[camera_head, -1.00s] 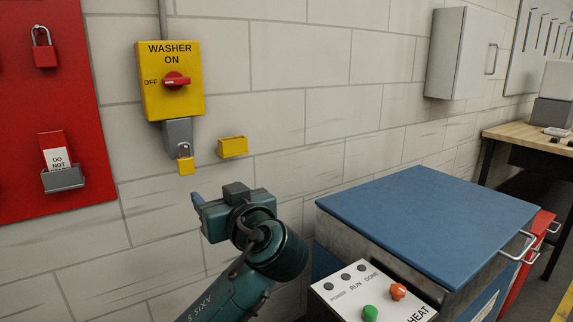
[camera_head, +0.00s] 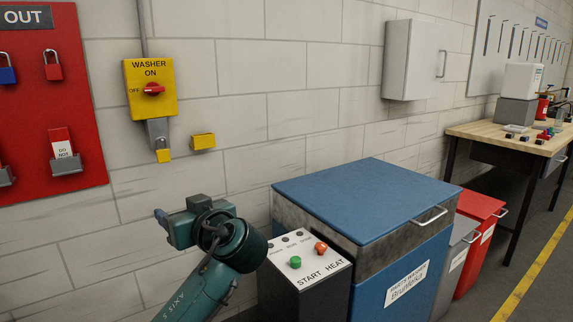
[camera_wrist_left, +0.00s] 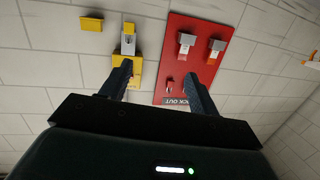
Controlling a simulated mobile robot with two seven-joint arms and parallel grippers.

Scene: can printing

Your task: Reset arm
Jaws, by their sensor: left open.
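My left gripper (camera_head: 162,213) is in front of the white block wall, below the yellow washer switch box and left of the blue-lidded washer. In the left wrist view its two fingers (camera_wrist_left: 157,80) stand wide apart with nothing between them, so it is open and empty. My left arm comes up from the bottom of the head view. The yellow switch box (camera_head: 150,88) has a red knob (camera_head: 153,89), with the word OFF at the knob's left. My right gripper is not in view.
The red lockout board (camera_head: 88,140) with padlocks is at the left. A small yellow holder (camera_head: 202,141) is on the wall. The blue washer lid (camera_head: 365,198) and control box (camera_head: 310,262) stand right of my arm. Bins and a wooden workbench (camera_head: 500,136) are farther right.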

